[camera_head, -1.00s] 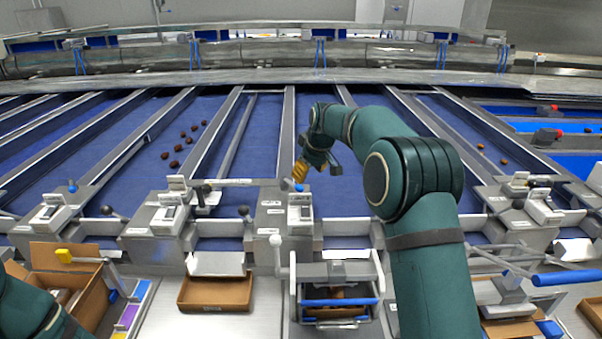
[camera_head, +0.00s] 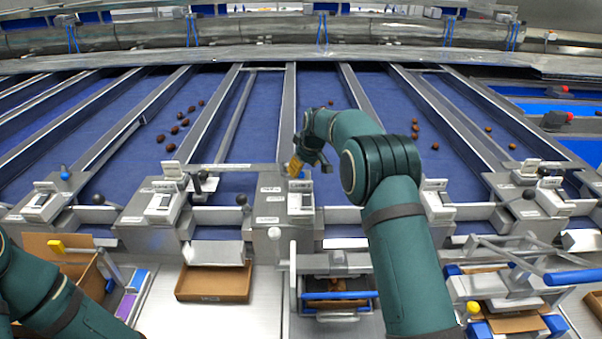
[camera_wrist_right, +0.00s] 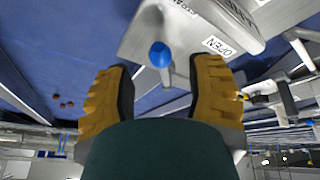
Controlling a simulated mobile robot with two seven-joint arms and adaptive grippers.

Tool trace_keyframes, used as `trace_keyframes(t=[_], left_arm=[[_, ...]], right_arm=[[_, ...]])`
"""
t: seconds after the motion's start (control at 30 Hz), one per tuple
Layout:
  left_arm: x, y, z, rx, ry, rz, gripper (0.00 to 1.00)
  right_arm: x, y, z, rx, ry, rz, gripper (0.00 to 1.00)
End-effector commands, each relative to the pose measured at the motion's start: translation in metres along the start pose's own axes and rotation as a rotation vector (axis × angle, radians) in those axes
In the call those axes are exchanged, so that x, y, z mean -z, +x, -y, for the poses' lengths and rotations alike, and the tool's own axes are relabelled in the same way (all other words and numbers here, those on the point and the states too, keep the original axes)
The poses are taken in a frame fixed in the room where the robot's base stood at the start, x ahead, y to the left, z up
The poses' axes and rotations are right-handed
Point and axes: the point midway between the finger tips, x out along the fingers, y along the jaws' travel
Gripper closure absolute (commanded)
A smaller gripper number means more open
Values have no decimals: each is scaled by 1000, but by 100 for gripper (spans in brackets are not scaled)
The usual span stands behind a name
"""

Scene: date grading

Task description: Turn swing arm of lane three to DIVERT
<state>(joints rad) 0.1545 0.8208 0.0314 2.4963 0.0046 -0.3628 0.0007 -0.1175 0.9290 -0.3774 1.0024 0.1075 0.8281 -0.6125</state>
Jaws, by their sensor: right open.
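My right gripper (camera_head: 297,165) has yellow finger pads and is over a grey control box (camera_head: 285,207) at the front end of a middle lane. In the right wrist view its two fingers (camera_wrist_right: 162,66) are apart. A round blue knob (camera_wrist_right: 159,54) shows between the fingertips, with no visible contact. An "OPEN" label (camera_wrist_right: 217,46) is on the grey box beside it. A thin grey bar (camera_head: 236,117) lies along the blue belt left of this box. I cannot read the lane numbers or a DIVERT mark. My left arm shows at the lower left; its gripper is out of view.
Black-knobbed levers (camera_head: 241,199) stand near the boxes. Brown dates (camera_head: 178,130) lie on the belts. A cardboard tray (camera_head: 213,283) and a blue-railed metal frame (camera_head: 338,296) are in front. Steel dividers (camera_head: 215,115) separate the lanes.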

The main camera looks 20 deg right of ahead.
Motion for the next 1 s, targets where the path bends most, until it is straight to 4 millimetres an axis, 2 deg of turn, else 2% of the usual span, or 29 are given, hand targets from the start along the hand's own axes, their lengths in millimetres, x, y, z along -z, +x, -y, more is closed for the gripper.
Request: trace_keyframes(t=[0.1,0.3,0.67,0.77,0.83,1.0], left_arm=[[0,-2,-1,0,0,0,100],[0,-3,-1,-1,0,0,100],[0,-3,-1,-1,0,0,100],[0,-3,-1,-1,0,0,100],[0,-3,-1,-1,0,0,100],[0,-3,-1,-1,0,0,100]], right_arm=[[0,20,0,-1,-1,1,46],[0,38,0,0,1,0,46],[0,41,0,-1,0,-1,46],[0,41,0,0,0,-1,75],[0,41,0,0,0,-1,100],[0,41,0,0,0,-1,100]])
